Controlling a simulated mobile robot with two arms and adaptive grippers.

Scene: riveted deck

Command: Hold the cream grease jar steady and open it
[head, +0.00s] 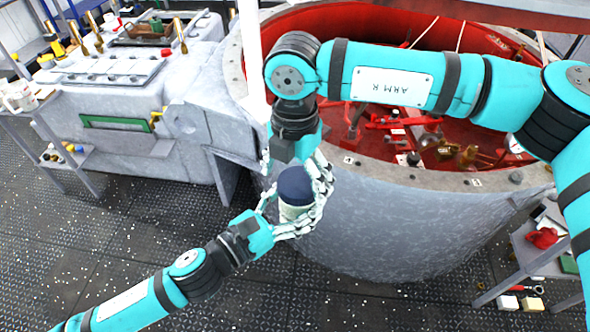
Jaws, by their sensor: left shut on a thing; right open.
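The cream grease jar (291,211) is upright, with a dark blue lid (295,184) on top. It is held in the air in front of the large round grey tank. My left gripper (287,216) comes from the lower left and is shut around the jar's cream body. My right gripper (297,174) comes down from above and is open, its fingers at either side of the lid. I cannot tell whether these fingers touch the lid. The jar's lower part is partly hidden by the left gripper's fingers.
The round grey tank (400,225) with a red interior stands close behind the jar. A grey machine (130,150) is at the left, beside a small shelf (75,158). Another shelf (520,262) with small items is at the right. The dark riveted floor below is mostly clear.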

